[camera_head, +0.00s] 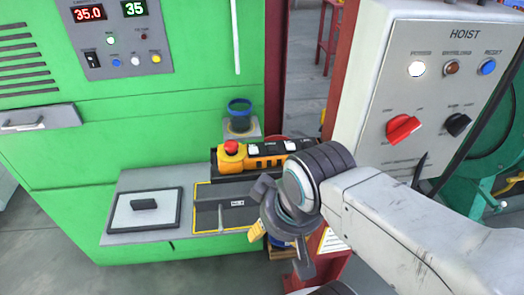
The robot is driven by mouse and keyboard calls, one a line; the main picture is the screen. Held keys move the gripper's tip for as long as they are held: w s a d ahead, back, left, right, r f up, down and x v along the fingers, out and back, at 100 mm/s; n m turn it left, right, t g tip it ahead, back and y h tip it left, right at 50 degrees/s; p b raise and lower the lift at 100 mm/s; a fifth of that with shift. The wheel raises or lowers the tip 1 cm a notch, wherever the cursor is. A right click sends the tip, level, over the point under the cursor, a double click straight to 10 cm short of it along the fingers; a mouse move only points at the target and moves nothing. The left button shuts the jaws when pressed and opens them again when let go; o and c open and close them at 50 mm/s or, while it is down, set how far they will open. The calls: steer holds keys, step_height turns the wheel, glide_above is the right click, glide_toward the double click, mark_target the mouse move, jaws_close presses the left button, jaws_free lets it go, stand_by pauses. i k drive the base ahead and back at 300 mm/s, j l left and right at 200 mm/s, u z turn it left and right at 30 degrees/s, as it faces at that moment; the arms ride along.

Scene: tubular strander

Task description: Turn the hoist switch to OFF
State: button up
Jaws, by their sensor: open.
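The grey HOIST panel (436,72) stands at the upper right. On it is a red rotary switch (403,129), its handle tilted up to the right. To its right is a smaller black rotary switch (458,124). The small position labels around both are too blurred to read, so I cannot tell which setting either is at. My gripper (277,232) is open and empty, pointing downward. It is left of and below the panel, well apart from both switches, in front of the shelf.
A white, a dark amber and a blue light or button line the panel top. A yellow pendant with a red button (262,156) lies on the shelf (150,178) of the green cabinet (130,120). A red post (346,60) stands left of the panel.

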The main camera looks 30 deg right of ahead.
mark_target(400, 127)
steer(key=k+z, duration=0.15)
steer(key=z, duration=0.2)
steer(key=k+l+z, duration=0.1)
steer(key=z, duration=0.3)
steer(key=k+l+z, duration=0.15)
steer(key=z, duration=0.2)
steer(key=i+l, duration=0.05)
steer(key=l, duration=0.05)
